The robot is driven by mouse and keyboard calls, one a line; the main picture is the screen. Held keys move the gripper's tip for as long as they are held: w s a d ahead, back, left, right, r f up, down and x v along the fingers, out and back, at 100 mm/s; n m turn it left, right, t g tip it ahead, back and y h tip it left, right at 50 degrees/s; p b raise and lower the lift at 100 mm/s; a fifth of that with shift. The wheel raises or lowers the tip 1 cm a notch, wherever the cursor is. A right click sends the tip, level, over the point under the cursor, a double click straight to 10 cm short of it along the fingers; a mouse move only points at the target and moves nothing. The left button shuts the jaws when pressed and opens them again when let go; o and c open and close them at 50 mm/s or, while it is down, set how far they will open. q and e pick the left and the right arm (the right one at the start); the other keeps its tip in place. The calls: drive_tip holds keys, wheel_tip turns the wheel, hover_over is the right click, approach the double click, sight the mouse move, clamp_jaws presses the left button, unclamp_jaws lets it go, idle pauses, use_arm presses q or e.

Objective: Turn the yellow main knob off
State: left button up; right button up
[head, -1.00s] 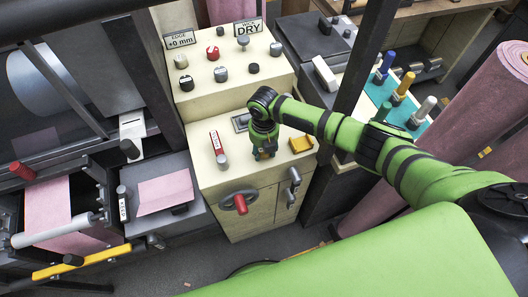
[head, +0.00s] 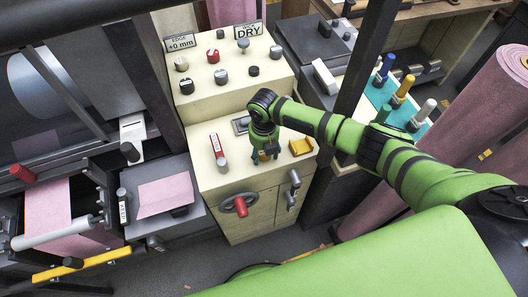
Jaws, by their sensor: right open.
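My right gripper (head: 265,155) points down over the front top of the cream control cabinet (head: 210,178), between a red-and-white lever (head: 219,152) and a small yellow square piece (head: 301,146). The gripper is open. A small orange-yellow patch shows between its fingers; it may be the yellow main knob, but the gripper hides most of it and I cannot tell its angle or whether the fingers touch it. My left gripper is not in view.
Several red, grey and black knobs stand on the raised back panel (head: 232,92). A red-handled wheel (head: 240,205) and a grey handle (head: 293,188) are on the cabinet's front. A dark post (head: 367,60) rises to the right, and pink felt rolls (head: 470,120) stand beyond it.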

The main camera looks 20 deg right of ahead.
wheel_tip(320, 180, up, 3)
drive_tip(key=shift+f+p, duration=0.2)
drive_tip(key=shift+p, duration=0.75)
drive_tip(key=shift+r, duration=1.05)
